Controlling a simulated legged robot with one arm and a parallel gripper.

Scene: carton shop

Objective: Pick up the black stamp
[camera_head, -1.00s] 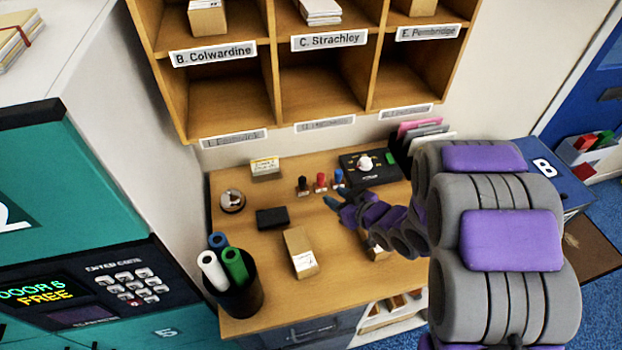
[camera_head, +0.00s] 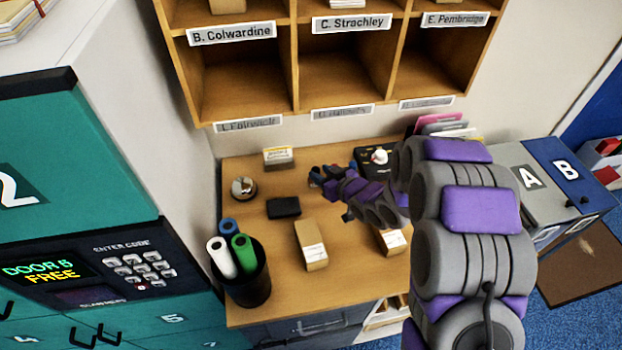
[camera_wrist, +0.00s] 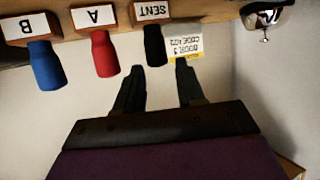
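The black stamp (camera_wrist: 154,45) shows in the wrist view, which is upside down, with its handle pointing down from a block labelled SENT. The red stamp (camera_wrist: 104,53), labelled A, and the blue stamp (camera_wrist: 45,66), labelled B, stand in a row beside it. My gripper (camera_wrist: 160,66) is open, its two dark fingers apart and empty. The black stamp's handle is just beyond the fingertips, roughly between them; I cannot tell whether it touches either. In the head view my gripper (camera_head: 316,176) is at the stamps and mostly hides them.
A black device (camera_head: 372,165) is to the right. Pigeonholes (camera_head: 342,113) overhang the back. A tube bin (camera_head: 248,287) stands front left.

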